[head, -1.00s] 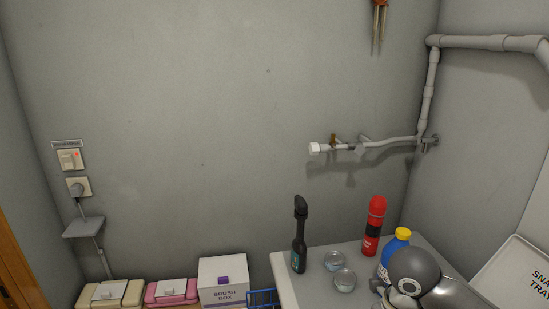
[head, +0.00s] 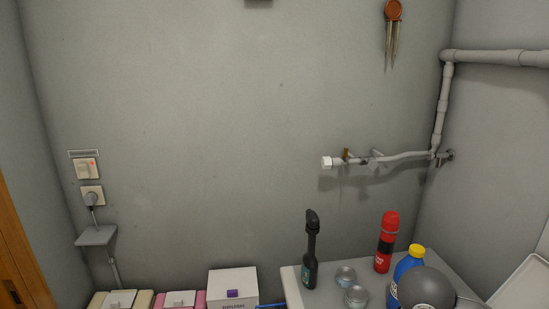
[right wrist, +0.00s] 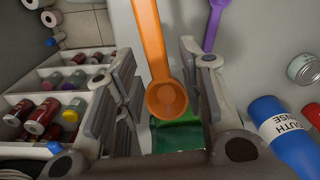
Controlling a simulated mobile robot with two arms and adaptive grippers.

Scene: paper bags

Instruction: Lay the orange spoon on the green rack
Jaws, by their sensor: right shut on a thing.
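The orange spoon (right wrist: 153,42) shows in the right wrist view, with its round bowl between the two fingers of my right gripper (right wrist: 160,75) and its handle reaching up out of the picture. My right gripper is shut on the spoon. A green surface (right wrist: 177,137) shows below the spoon bowl, partly hidden by the gripper; I cannot tell whether it is the green rack. The spoon and my left gripper are not in the head view.
In the right wrist view, a purple spoon (right wrist: 213,22), a can (right wrist: 303,69) and a blue bottle (right wrist: 283,135) are at right; shelves of jars (right wrist: 45,118) are at left. The head view shows a dark bottle (head: 310,262) and a red flask (head: 386,243) on a white surface.

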